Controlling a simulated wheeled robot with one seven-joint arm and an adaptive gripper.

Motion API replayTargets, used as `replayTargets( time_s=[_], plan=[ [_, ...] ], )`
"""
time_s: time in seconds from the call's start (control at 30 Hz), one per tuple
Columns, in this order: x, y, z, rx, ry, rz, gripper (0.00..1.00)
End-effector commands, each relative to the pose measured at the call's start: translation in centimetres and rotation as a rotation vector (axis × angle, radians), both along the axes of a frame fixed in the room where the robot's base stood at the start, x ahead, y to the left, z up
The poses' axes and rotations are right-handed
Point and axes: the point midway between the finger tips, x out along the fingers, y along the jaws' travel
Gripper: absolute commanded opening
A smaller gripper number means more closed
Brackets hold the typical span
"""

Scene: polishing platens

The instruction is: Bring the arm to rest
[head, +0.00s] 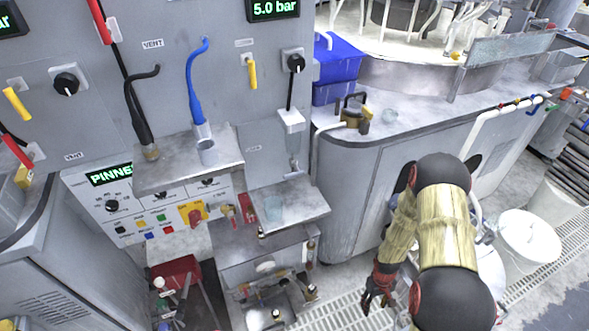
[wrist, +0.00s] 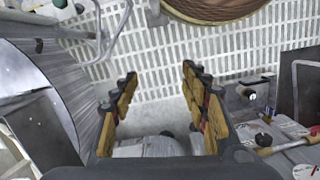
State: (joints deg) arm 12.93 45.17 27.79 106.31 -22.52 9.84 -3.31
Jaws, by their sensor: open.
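My gripper (head: 378,290) hangs low in the head view, at the end of my arm, in front of the grey machine base and above the floor grating. In the wrist view my gripper (wrist: 157,88) shows two yellow-padded fingers spread apart. Nothing is between the fingers, and the pale floor grating shows beyond them. My arm bends down from the right side of the head view and hides part of the machine base and floor behind it.
A grey cabinet (head: 100,75) with hoses and shelves (head: 190,168) stands left. The polishing machine's base (head: 345,195) is behind my arm. A white bucket (head: 530,240) stands right. Floor grating (head: 345,312) lies below. A red tool tray (head: 178,270) sits lower left.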

Motion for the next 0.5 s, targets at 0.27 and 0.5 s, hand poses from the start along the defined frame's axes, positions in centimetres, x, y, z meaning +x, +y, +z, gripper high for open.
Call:
replayTargets(
  time_s=[0.27,0.5],
  plan=[
    [0.4,-0.2,12.7,-0.06,0.038,-0.097,0.46],
    [-0.6,0.9,22.6,-0.081,0.044,-0.171,0.46]
  ],
)
